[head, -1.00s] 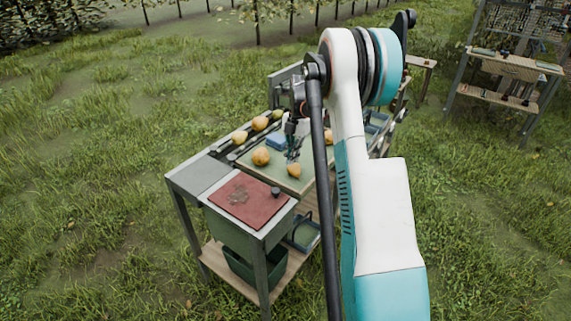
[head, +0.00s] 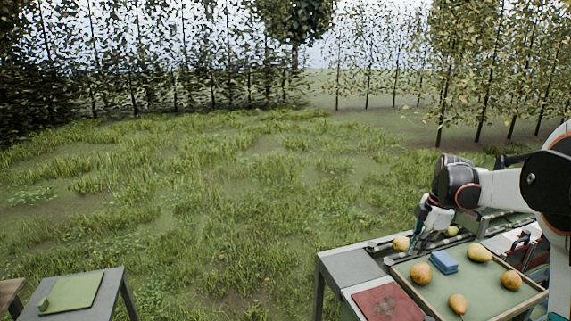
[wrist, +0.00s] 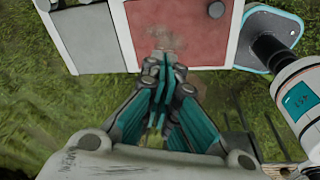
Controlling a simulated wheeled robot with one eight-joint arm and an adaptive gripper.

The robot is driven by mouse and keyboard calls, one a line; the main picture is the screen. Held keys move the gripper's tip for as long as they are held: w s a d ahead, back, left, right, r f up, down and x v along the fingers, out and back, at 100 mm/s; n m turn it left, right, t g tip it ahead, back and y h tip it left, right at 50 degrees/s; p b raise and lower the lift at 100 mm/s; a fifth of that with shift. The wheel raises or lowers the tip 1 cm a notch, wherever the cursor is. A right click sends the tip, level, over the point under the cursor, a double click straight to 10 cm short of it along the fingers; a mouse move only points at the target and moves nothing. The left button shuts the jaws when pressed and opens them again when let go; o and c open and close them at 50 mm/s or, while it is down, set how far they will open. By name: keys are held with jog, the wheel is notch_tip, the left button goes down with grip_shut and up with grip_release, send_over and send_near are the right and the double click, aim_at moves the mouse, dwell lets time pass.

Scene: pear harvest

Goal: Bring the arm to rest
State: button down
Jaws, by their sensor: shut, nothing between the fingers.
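A green-floored tray (head: 432,284) holds several pears and a blue block (head: 444,261). A pear (head: 401,243) lies on the rail close to my fingers; another pear (head: 452,231) is farther along. A small table (head: 90,308) stands lower left. Open grass lies between.

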jog(key=s+a+r+m+t, duration=0.1)
jog(key=s+a+r+m, duration=0.3)
jog(key=a, duration=0.3)
jog(key=s+a+r+m+t, duration=0.1)
jog(key=s+a+r+m, duration=0.1)
jog(key=s+a+r, duration=0.45)
jog(key=s+a+f+m+t+b, duration=0.1)
jog(key=s+f+m, duration=0.1)
jog(key=s+m, duration=0.2)
jog(key=s+a+f+m+t+h+b, duration=0.1)
jog(key=s+a+f+m, duration=0.1)
jog(key=s, duration=0.8)
jog(key=s+a+f+m+t, duration=0.1)
jog(key=s+f+m+t, duration=0.1)
jog(key=s+f+m, duration=0.2)
jog(key=s+m, duration=0.1)
jog(key=s, duration=0.2)
jog(key=shift+s+a+f+m+h+b, duration=0.2)
jog(key=shift+s+f+m+h+b, duration=0.1)
jog(key=shift+s+h+b, duration=0.1)
